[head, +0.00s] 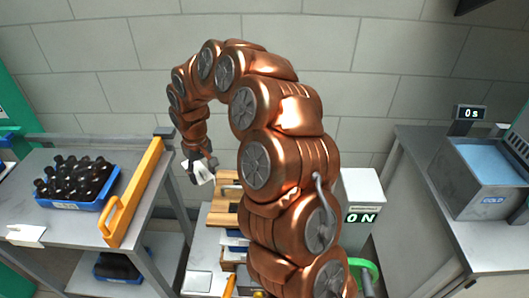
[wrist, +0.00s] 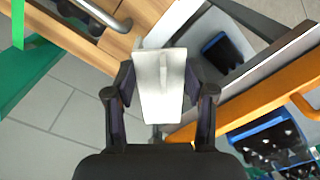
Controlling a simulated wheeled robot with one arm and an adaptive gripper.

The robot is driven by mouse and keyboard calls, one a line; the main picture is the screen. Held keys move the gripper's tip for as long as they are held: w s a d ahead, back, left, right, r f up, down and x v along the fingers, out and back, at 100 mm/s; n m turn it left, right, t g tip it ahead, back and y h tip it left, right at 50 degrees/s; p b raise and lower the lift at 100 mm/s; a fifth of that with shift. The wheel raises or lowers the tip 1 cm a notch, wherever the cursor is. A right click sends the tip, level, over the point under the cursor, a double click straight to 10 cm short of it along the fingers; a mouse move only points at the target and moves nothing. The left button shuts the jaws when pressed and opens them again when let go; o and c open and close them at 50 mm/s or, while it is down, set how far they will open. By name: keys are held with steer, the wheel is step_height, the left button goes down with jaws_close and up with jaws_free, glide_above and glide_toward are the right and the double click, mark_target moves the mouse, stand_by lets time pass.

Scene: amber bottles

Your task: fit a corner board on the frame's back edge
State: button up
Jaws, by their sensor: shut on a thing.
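My gripper (head: 199,172) hangs at the end of my arched copper arm, left of centre in the head view. It is shut on a pale, flat board with a raised rib, which I take as the corner board (head: 205,178). In the wrist view the board (wrist: 150,105) sits between the two dark fingers of my gripper (wrist: 160,85). Wooden pieces (head: 226,190), perhaps part of the frame, stand just right of and below the gripper. In the wrist view, wood (wrist: 100,45) lies at upper left. My arm hides much of this area, so I cannot tell the frame's back edge.
A grey bench (head: 75,225) at left bears a blue crate (head: 72,213) of amber bottles and an orange bar with a handle (head: 135,190). A white box reading "ON" (head: 362,190) stands behind my arm. A cold bath (head: 485,180) sits on the right counter.

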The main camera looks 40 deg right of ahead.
steer(key=s+d+f+n+b, duration=0.1)
steer(key=d+n, duration=0.2)
steer(key=d, duration=0.5)
steer(key=s+d+f+n+b, duration=0.1)
steer(key=d+f+n+b, duration=0.1)
steer(key=d, duration=0.5)
steer(key=s+d+f+n+b, duration=0.1)
steer(key=d+n, duration=0.3)
steer(key=d, duration=0.4)
steer(key=shift+d+f+b, duration=0.2)
steer(key=shift+d+b, duration=0.1)
steer(key=shift+f, duration=2)
steer(key=shift+s+d+b, duration=0.15)
steer(key=shift+b, duration=0.25)
steer(key=shift+f+b, duration=0.45)
steer(key=shift+f, duration=0.45)
steer(key=o, duration=1.1)
steer(key=shift+r, duration=0.1)
steer(key=shift+r+p, duration=0.5)
steer(key=shift+r, duration=2.9)
